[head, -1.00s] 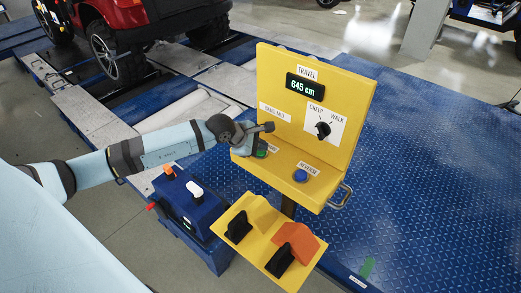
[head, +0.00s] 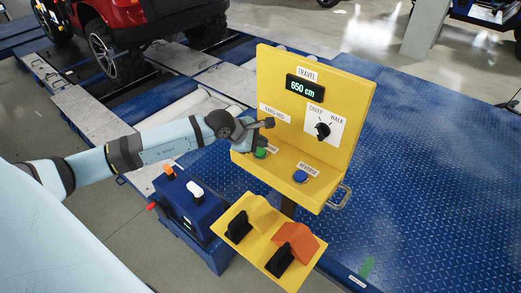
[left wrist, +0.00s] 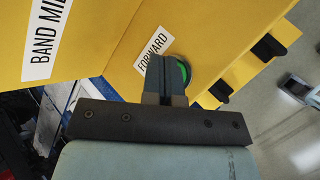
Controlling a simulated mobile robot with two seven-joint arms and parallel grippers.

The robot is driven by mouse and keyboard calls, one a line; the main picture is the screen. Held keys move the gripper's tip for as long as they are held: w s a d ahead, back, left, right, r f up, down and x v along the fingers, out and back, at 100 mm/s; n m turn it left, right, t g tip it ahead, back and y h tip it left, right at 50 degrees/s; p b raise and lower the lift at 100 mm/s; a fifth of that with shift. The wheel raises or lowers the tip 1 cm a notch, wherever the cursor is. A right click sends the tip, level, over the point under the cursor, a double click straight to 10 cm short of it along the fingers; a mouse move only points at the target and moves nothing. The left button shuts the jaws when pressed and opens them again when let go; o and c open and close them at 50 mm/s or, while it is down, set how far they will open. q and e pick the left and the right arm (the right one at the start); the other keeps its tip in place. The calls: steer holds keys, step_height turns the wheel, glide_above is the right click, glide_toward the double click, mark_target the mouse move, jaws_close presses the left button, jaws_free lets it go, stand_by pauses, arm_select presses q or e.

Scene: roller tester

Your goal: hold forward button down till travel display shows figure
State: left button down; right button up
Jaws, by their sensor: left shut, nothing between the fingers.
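The yellow console's travel display (head: 304,88) reads 650 cm in the head view. The green forward button (head: 261,153) is on the console's lower ledge, partly hidden by my left gripper (head: 256,146). In the left wrist view, the shut, empty fingers (left wrist: 166,68) overlap the green button (left wrist: 184,72), beside the FORWARD label (left wrist: 154,46). I cannot tell whether the fingertips touch the button or whether it is pressed in. My right gripper is in neither view.
A blue reverse button (head: 300,176) is to the right on the ledge. A creep/walk knob (head: 323,130) is on the upright panel. A blue box with levers (head: 187,208) and a yellow plate with black pedals (head: 250,222) stand in front. A red vehicle (head: 130,18) is behind.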

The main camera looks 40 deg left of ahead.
mark_target(261, 152)
arm_select(q)
steer(key=shift+r+p, duration=1.05)
steer(key=shift+r, duration=1.5)
